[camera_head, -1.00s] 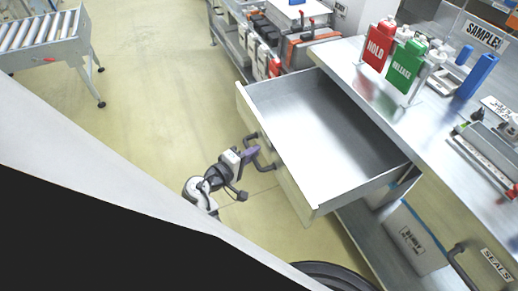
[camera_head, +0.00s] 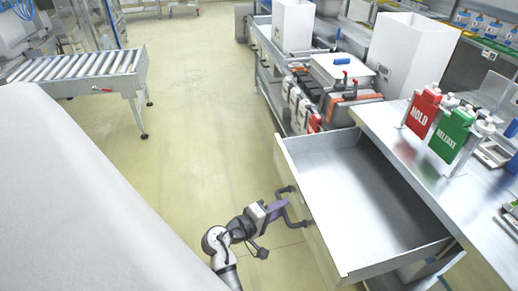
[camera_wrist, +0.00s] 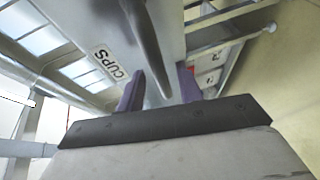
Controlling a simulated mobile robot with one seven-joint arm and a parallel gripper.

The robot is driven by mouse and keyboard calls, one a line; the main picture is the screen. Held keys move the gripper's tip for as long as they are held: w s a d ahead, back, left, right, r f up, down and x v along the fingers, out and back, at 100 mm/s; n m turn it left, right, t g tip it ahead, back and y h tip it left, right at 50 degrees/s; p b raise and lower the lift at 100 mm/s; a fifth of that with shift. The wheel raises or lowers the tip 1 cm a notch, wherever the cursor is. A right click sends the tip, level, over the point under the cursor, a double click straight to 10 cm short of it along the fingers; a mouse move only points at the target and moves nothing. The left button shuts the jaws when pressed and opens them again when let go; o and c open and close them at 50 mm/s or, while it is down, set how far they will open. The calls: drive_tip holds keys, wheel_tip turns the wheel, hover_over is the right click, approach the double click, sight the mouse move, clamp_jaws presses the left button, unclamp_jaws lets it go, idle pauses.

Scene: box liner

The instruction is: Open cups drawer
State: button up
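The cups drawer (camera_head: 385,215) is a grey metal drawer under the worktop. It is pulled far out and its inside looks empty. Its dark bar handle (camera_head: 284,190) is on the front panel. My gripper (camera_head: 279,207) is at this handle. In the wrist view the CUPS label (camera_wrist: 110,63) shows on the drawer front. The handle bar (camera_wrist: 148,45) runs between the two purple fingers of my gripper (camera_wrist: 160,90). The fingers stand apart, with gaps visible beside the bar. Contact farther along the handle cannot be made out.
A bench with boxes and a toolbox (camera_head: 345,70) stands behind the drawer. A roller conveyor (camera_head: 80,70) is at the left. The floor (camera_head: 190,110) between is clear.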

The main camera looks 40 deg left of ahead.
drive_tip(key=b+v, duration=0.2)
drive_tip(key=v, duration=1)
